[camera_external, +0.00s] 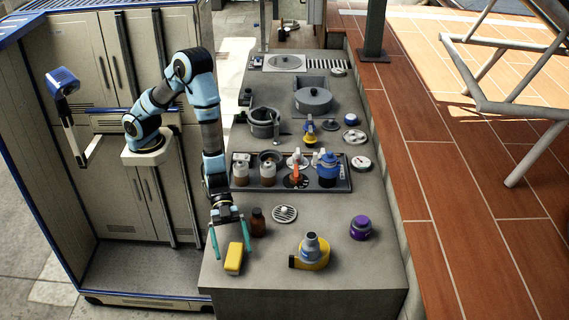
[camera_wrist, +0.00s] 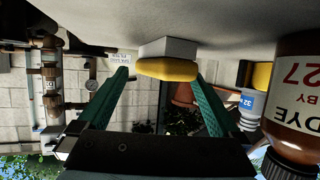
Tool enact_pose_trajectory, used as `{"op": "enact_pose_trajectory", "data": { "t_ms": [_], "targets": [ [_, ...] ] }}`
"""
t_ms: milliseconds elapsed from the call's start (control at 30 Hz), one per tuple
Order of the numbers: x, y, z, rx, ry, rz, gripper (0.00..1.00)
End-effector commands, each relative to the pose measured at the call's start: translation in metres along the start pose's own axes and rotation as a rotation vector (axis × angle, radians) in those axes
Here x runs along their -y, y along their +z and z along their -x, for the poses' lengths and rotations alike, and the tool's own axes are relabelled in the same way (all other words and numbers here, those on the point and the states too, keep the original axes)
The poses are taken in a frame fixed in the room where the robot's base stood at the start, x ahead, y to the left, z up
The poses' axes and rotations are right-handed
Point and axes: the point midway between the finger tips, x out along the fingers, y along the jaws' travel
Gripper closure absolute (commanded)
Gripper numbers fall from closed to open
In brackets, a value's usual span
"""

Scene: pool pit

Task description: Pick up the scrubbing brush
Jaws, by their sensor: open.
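The scrubbing brush looks to be the yellow block with a pale side (camera_external: 234,258), lying on the counter near its front left edge. In the wrist view, it shows as a yellow part (camera_wrist: 167,69) against a pale grey block, beyond the fingertips. My gripper (camera_external: 231,244) points down over the counter with its two teal fingers spread and nothing held. In the external view the fingers reach either side of the brush's far end. In the wrist view the brush lies between the lines of the fingers (camera_wrist: 160,78); contact cannot be told.
A brown dye bottle (camera_external: 258,222) stands close to the right of my gripper; it looms large in the wrist view (camera_wrist: 296,85). A tray (camera_external: 342,184) lies behind.

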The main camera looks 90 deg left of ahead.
Motion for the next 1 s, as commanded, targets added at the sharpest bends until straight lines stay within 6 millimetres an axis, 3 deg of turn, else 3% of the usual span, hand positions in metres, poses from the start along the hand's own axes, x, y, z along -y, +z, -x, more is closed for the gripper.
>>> {"op": "enact_pose_trajectory", "data": {
  "t_ms": [233, 1000],
  "targets": [
    [0.0004, 0.0006, -0.0017, 0.001, -0.001, 0.000, 0.00],
    [0.0003, 0.0009, -0.0014, 0.002, -0.001, 0.001, 0.87]
  ]
}}
